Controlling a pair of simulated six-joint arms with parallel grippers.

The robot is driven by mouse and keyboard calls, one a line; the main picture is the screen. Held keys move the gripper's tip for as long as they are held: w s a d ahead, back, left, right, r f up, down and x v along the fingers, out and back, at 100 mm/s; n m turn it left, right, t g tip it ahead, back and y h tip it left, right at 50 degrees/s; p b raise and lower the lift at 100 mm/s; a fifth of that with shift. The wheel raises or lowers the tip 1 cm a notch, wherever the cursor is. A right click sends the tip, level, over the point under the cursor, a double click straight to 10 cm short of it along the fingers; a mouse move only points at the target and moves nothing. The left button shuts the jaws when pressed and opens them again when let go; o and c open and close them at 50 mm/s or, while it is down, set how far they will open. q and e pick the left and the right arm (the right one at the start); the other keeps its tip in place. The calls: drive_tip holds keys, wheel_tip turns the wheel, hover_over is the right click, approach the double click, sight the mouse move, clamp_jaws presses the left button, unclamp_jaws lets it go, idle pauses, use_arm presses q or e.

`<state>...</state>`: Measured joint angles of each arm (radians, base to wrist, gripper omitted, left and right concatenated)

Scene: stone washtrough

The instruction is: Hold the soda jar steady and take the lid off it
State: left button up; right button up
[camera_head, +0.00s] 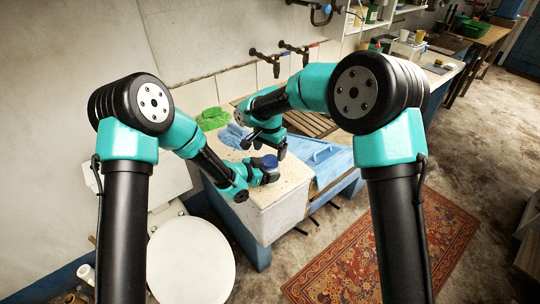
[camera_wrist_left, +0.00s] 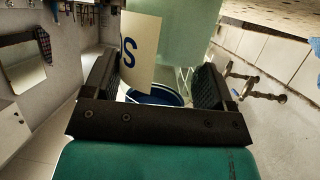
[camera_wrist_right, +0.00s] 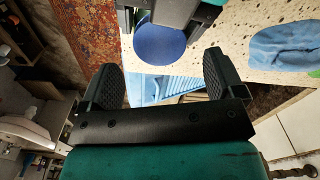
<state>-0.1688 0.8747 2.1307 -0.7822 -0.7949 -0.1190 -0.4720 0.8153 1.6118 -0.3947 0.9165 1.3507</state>
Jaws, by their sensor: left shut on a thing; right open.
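The soda jar has a round blue lid (camera_head: 270,161), which lies flat as a blue disc (camera_wrist_right: 159,44) in the right wrist view. My left gripper (camera_head: 262,176) is shut on the jar at the pale worktop's front part. In the left wrist view the pale glass jar (camera_wrist_left: 190,35) and its cream label (camera_wrist_left: 139,50) with blue letters show between the fingers. In the head view the jar's body is mostly hidden by the left gripper. My right gripper (camera_head: 266,146) is open and empty, just above and behind the lid, apart from it; its fingers (camera_wrist_right: 163,78) are spread.
A blue cloth (camera_head: 233,137) and a green cloth (camera_head: 212,119) lie behind on the worktop (camera_head: 275,208). A blue washboard-like basin (camera_head: 325,160) is to the right. Brass taps (camera_head: 265,60) stick out of the wall behind.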

sight(270, 160)
drive_tip(key=shift+r, duration=0.2)
drive_tip(key=shift+c, duration=0.4)
drive_tip(key=shift+r, duration=0.1)
drive_tip(key=shift+r+m, duration=1.65)
drive_tip(key=shift+m, duration=0.05)
drive_tip(key=shift+f, duration=0.1)
drive_tip(key=shift+f, duration=3.9)
drive_tip(key=shift+c, duration=0.3)
